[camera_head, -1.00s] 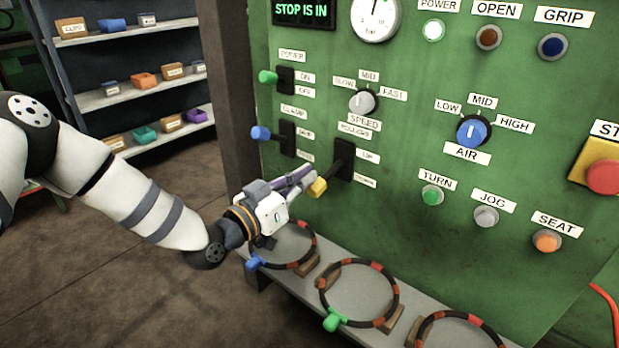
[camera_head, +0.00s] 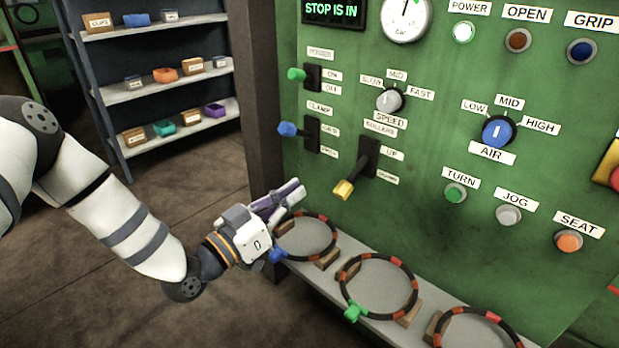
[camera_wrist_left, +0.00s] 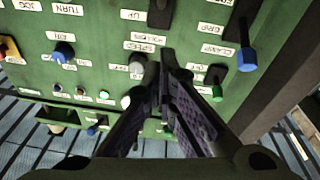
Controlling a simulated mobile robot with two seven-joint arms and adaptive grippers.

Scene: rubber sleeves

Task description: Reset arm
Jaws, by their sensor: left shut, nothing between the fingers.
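My left gripper (camera_head: 298,190) is shut and empty. In the head view it hangs in front of the green panel (camera_head: 440,150), above the blue-tabbed ring. The yellow-tipped rollers lever (camera_head: 343,190) is just right of its fingertips, with a gap between them in the picture; it tilts downward. In the left wrist view the dark fingers (camera_wrist_left: 168,70) come together in front of the panel. My right gripper is in neither view.
Blue clamp lever (camera_head: 287,129) and green power lever (camera_head: 296,74) stick out of the panel. Several black-and-red rings, one a green-tabbed ring (camera_head: 345,290), rest on wooden blocks on a grey ledge (camera_head: 330,288). A shelf (camera_head: 150,90) with small bins stands behind left. Floor before it is open.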

